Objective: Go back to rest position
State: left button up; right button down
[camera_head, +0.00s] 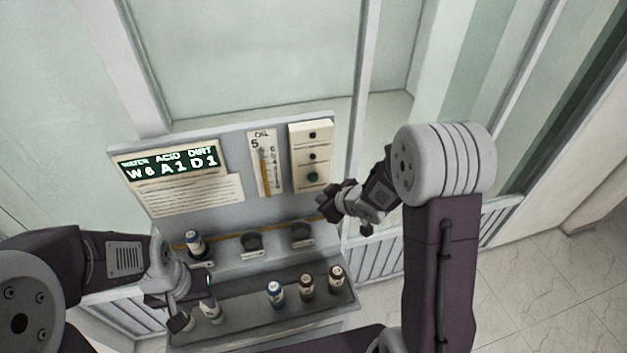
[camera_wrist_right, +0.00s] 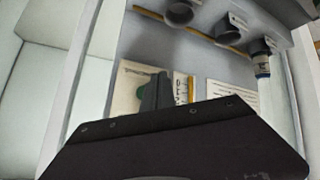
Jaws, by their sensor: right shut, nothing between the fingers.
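My right gripper (camera_head: 328,204) is shut and empty, near the lower right of the button panel (camera_head: 312,152). In the right wrist view its shut fingers (camera_wrist_right: 156,92) overlap the panel and its green button (camera_wrist_right: 141,91); I cannot tell whether they touch it. My left gripper (camera_head: 194,303) is low over the left end of the bottle tray (camera_head: 240,324), beside a pale bottle (camera_head: 211,309). Its fingers are small and partly hidden, so I cannot tell whether they are apart or hold anything.
A bottle (camera_head: 195,243) stands in the left holder; two holders (camera_head: 251,243) (camera_head: 302,234) look empty. The display (camera_head: 170,163) reads W6 A1 D1. Open floor lies right.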

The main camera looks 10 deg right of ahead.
jog(key=shift+f, duration=0.1)
dwell(0.4)
jog(key=s+d+f+m+g+h+b, duration=0.35)
jog(key=s+f+b, duration=0.45)
jog(key=f+b, duration=0.35)
jog(key=s+a+f+m+g+b, duration=0.1)
jog(key=s+f+m+g+b, duration=0.3)
jog(key=s, duration=0.9)
notch_tip(320, 180, down, 2)
jog(key=shift+s+a+f+b, duration=0.15)
jog(key=shift+s+f+b, duration=0.1)
jog(key=shift+b, duration=0.35)
jog(key=shift+m+y, duration=0.25)
